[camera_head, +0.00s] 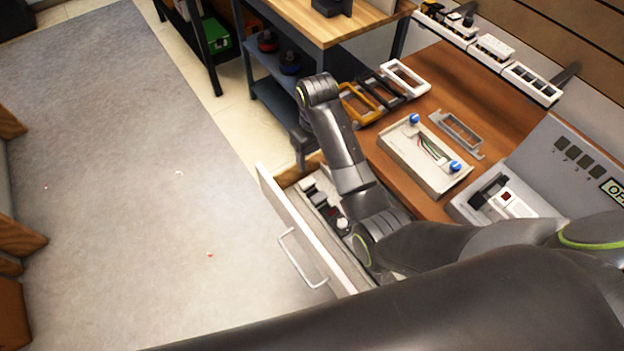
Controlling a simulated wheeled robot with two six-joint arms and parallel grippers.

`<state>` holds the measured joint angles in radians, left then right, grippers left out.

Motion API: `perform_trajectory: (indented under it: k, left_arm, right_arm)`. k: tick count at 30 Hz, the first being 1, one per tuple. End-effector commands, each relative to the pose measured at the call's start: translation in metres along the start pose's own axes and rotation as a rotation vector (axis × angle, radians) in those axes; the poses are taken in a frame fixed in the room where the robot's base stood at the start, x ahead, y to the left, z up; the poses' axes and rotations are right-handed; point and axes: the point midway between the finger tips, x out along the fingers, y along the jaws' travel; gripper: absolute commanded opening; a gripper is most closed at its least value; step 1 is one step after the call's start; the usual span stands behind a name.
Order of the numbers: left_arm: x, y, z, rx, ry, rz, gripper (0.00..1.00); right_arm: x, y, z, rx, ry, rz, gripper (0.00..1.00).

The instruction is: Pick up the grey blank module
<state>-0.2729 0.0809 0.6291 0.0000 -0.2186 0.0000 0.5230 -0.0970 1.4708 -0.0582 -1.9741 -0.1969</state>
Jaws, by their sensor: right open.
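An open drawer (270,190) with a white front and a metal handle holds several small modules in white, grey and black. A light-coloured module (308,184) lies near its far end; I cannot tell whether it is the grey blank module. My right arm covers part of the drawer. My right gripper (302,158) hangs beyond the drawer's far end, open, with nothing seen between its fingers. My left gripper is out of view.
The wooden worktop (405,165) carries a pale box with wires and blue knobs (428,160), yellow, black and white frames, and a grey frame (458,132). A control panel (580,150) stands at right. A shelf cart (285,45) stands behind; open floor lies left.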

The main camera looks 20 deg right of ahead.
Motion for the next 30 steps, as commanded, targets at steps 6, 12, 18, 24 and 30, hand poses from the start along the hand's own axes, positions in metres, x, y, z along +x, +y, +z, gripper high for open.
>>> perform_trajectory:
  k: [6,12,18,24,30]
  left_arm:
    - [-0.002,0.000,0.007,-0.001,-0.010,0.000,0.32]
    - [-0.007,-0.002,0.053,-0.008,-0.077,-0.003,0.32]
    - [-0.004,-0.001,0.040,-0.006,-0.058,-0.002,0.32]
    - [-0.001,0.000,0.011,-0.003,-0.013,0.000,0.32]
    - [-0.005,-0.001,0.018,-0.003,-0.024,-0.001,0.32]
  right_arm:
    - [0.024,-0.002,0.000,-0.004,-0.010,-0.003,0.67]
    - [0.068,-0.002,0.000,-0.004,-0.008,-0.002,0.67]
    - [0.105,-0.001,0.000,-0.004,-0.005,-0.001,0.67]
    - [0.120,-0.001,0.000,-0.003,-0.002,-0.001,0.67]
    - [0.139,0.000,0.007,-0.003,-0.007,-0.002,0.67]
